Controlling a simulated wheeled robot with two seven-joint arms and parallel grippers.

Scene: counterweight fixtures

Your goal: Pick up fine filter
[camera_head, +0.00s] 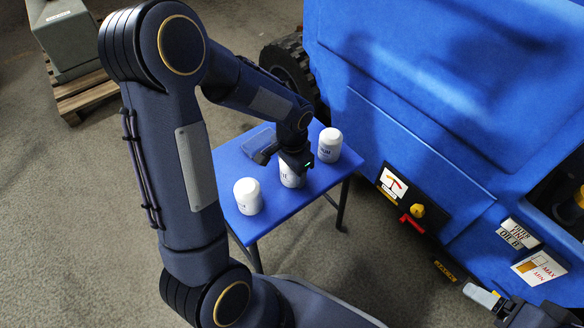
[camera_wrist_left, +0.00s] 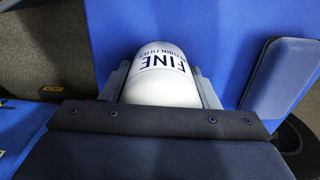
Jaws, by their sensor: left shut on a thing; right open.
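The fine filter is a white domed canister; the left wrist view shows it (camera_wrist_left: 162,80) with the word FINE between my two fingers. In the head view its white body (camera_head: 291,178) shows below my left gripper (camera_head: 294,163), at the blue table between two other canisters. My left gripper is shut on it, one finger on each side. Its base is hidden in the wrist view, and I cannot tell if it touches the table. My right gripper (camera_head: 492,298) is at the lower right of the head view, open, away from the table.
A white canister (camera_head: 248,196) stands on the blue table (camera_head: 284,209) to the left, another (camera_head: 329,145) to the right. A large blue machine (camera_head: 450,90) stands close at right, with a red lever (camera_head: 411,223).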

